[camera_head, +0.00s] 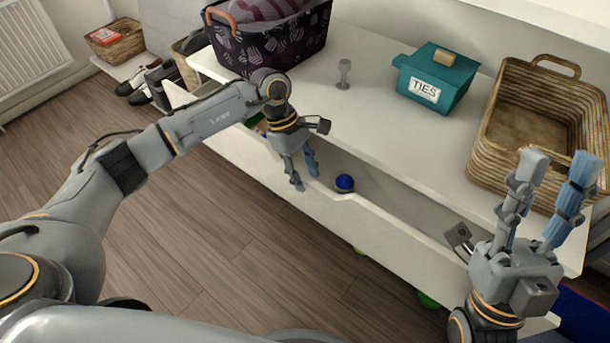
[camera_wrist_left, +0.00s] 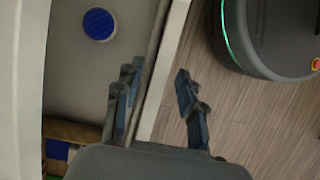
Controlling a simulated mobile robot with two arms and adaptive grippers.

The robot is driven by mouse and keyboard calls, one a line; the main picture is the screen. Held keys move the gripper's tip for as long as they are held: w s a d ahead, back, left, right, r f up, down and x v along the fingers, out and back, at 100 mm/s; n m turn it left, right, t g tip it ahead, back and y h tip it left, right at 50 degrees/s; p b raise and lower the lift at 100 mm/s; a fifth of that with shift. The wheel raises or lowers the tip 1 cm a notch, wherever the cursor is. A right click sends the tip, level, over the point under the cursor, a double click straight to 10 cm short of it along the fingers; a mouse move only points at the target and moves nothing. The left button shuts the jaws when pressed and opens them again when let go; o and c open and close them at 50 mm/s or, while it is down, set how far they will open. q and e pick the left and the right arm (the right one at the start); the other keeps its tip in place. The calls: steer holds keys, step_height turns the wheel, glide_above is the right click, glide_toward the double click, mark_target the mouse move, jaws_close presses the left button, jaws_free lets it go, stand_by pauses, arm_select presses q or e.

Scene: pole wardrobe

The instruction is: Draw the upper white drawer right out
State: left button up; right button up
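The upper white drawer (camera_head: 395,232) is partly open below the white top. My left gripper (camera_head: 305,178) points down at the drawer's front panel. In the left wrist view its two fingers (camera_wrist_left: 156,100) stand apart, one on the inner side and one on the outer side of the panel's top edge (camera_wrist_left: 166,75). A gap shows, so it is open around the panel. My right gripper (camera_head: 548,185) is open and empty, fingers up, in front of the woven basket.
On the top stand a dark patterned basket (camera_head: 268,38), a small grey stand (camera_head: 344,74), a teal TIES box (camera_head: 436,78) and a woven basket (camera_head: 487,150). Shoes (camera_head: 140,83) lie at the far left. Green objects (camera_head: 428,299) show under the drawer. The wooden floor (camera_head: 240,240) in front is clear.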

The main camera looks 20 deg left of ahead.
arm_select(q)
steer(key=shift+d+f, duration=0.1)
steer(key=shift+f, duration=0.05)
steer(key=shift+c, duration=0.2)
jaws_close()
steer(key=shift+s, duration=0.1)
